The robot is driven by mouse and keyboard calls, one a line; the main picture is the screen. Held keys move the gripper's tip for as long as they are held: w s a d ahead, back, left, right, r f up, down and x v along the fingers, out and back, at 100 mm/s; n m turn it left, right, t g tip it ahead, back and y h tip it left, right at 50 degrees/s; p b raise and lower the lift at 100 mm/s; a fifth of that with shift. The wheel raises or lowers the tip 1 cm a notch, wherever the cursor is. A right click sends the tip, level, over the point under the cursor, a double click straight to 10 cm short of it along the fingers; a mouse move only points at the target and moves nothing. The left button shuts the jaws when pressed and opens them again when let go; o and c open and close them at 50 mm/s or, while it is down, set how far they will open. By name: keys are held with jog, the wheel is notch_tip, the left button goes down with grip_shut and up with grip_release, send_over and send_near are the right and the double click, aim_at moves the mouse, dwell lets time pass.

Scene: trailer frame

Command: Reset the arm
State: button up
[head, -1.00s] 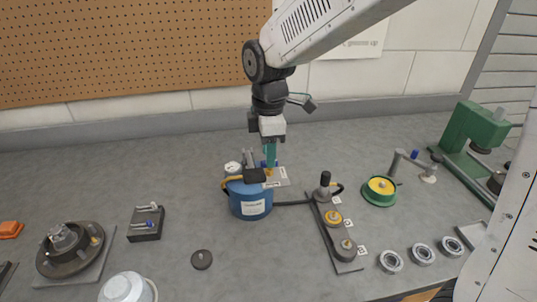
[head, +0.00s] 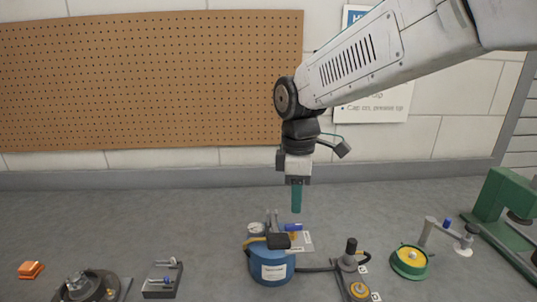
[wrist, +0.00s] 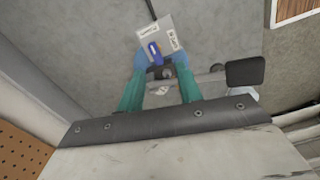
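My gripper (head: 296,205) hangs from my arm above the workbench, its green fingers pointing down. It is above a blue tank (head: 270,262) with a gauge and black top fittings, and apart from it. In the wrist view the two green fingers (wrist: 160,97) stand apart with nothing held between them. Beyond the fingertips that view shows a blue cylindrical piece (wrist: 155,54) on a white labelled card (wrist: 152,34). The blue piece also shows beside the tank top in the head view (head: 293,227).
A black fixture with a yellow part (head: 358,290), a green-rimmed yellow dish (head: 409,261) and a green press (head: 505,215) stand to the right. A dark round fixture (head: 88,287), a small black block (head: 162,280) and an orange piece (head: 30,269) are left. The pegboard (head: 140,85) is behind.

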jog(key=s+d+m, duration=0.8)
jog(key=s, duration=0.3)
jog(key=s+d+r+m+t, duration=0.1)
jog(key=s+d+m, duration=0.7)
jog(key=s, duration=0.4)
jog(key=shift+s+d+r+t, duration=0.2)
jog(key=shift+d+t, duration=0.1)
jog(key=shift+d, duration=0.3)
